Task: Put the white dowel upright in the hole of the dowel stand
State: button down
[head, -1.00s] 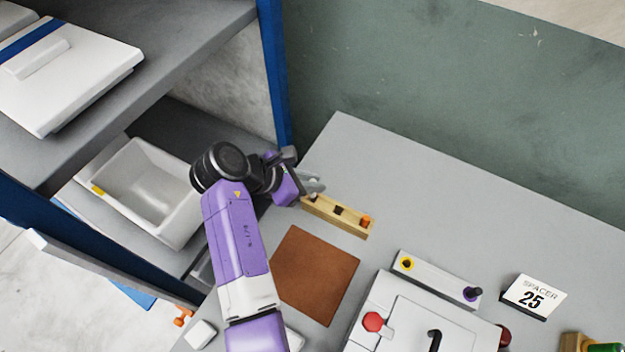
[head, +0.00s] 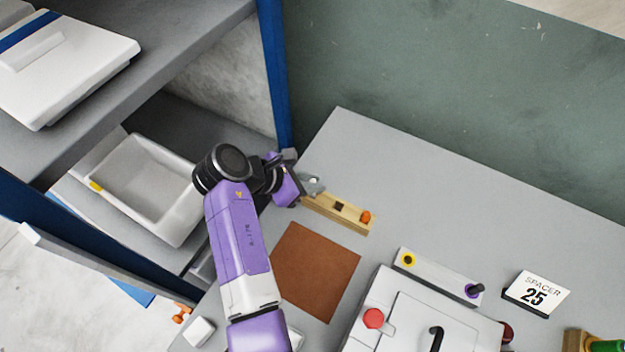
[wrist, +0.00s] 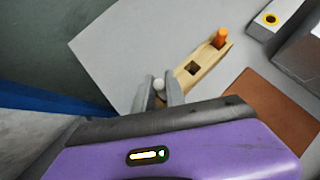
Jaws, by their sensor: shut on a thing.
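My gripper (head: 314,184) is at the left end of the wooden dowel stand (head: 348,215). In the wrist view my gripper (wrist: 167,91) is shut on the white dowel (wrist: 159,84), whose pale round top shows between the fingers. The stand (wrist: 208,65) has an empty dark square hole (wrist: 193,68) in its middle and an orange dowel (wrist: 220,38) standing at its far end; the orange dowel also shows in the head view (head: 365,217). The fingers hide the stand's near end and the dowel's lower part, so I cannot tell whether it sits in a hole.
A brown mat (head: 316,272) lies in front of the stand. A white press (head: 420,318) with a red button, a grey-white block with a yellow-ringed hole (head: 408,260) and a "SPACER 25" sign (head: 536,293) stand to the right. A shelf with a white bin (head: 150,190) is left. The back table is clear.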

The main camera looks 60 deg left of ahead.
jog(key=shift+f+b, duration=0.6)
jog(key=shift+f, duration=0.55)
jog(key=c, duration=1.3)
grip_release()
jog(key=v, duration=0.8)
jog(key=shift+b, duration=0.3)
jog(key=shift+w, duration=0.1)
